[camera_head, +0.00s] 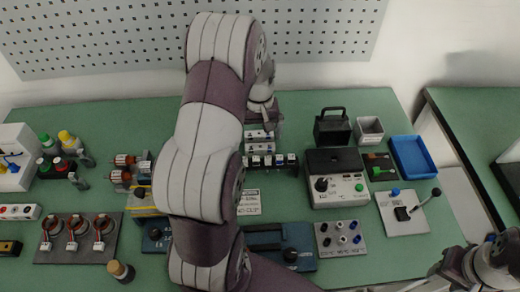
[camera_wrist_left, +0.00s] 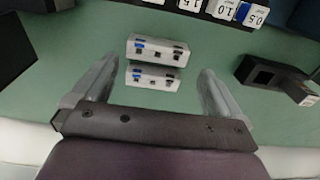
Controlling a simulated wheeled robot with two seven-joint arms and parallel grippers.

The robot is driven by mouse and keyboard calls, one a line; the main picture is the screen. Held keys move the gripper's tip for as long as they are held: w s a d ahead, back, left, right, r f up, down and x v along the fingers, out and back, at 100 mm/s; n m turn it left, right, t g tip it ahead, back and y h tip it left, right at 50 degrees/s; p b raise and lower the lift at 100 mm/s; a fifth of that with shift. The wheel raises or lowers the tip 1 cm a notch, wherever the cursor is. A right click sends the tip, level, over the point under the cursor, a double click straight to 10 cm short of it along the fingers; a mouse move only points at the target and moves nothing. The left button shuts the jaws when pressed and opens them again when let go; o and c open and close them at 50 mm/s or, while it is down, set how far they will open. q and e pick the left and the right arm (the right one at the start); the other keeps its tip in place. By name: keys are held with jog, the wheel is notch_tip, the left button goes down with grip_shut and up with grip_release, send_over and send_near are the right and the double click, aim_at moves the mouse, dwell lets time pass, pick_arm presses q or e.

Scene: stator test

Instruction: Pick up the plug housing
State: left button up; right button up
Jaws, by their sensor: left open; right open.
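Two small white connector blocks with dark slots and blue marks lie on the green table. In the left wrist view they are the farther block (camera_wrist_left: 158,52) and the nearer block (camera_wrist_left: 153,78); I cannot tell for certain which is the plug housing. One white block also shows in the head view (camera_head: 259,134). My left gripper (camera_wrist_left: 155,80) is open, its fingers on either side of the blocks in the picture, with no visible contact. In the head view my left gripper (camera_head: 262,98) is above the table's back edge, its fingertips unclear. My right gripper (camera_head: 440,272) is at the lower right, partly cut off, open.
A row of labelled blocks (camera_wrist_left: 222,10) stands just beyond the white blocks. A black box (camera_wrist_left: 272,75) is right of the left gripper. A grey tester (camera_head: 338,190), blue tray (camera_head: 412,156) and black handled case (camera_head: 332,127) stand right. My left arm hides the table's middle.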

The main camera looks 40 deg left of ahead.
aim_at(260, 145)
pick_arm(q)
notch_tip(260, 145, down, 6)
jog(key=shift+w+f, duration=0.1)
jog(key=shift+w, duration=0.05)
jog(key=c, duration=0.7)
jog(key=shift+r, duration=0.55)
notch_tip(260, 145, up, 3)
jog(key=shift+f, duration=0.1)
jog(key=d+r, duration=0.2)
jog(key=d, duration=0.2)
jog(key=s+d+r, duration=0.1)
jog(key=d+r, duration=0.4)
jog(key=d, duration=0.2)
jog(key=shift+s+d+r, duration=0.15)
jog(key=shift+d, duration=0.2)
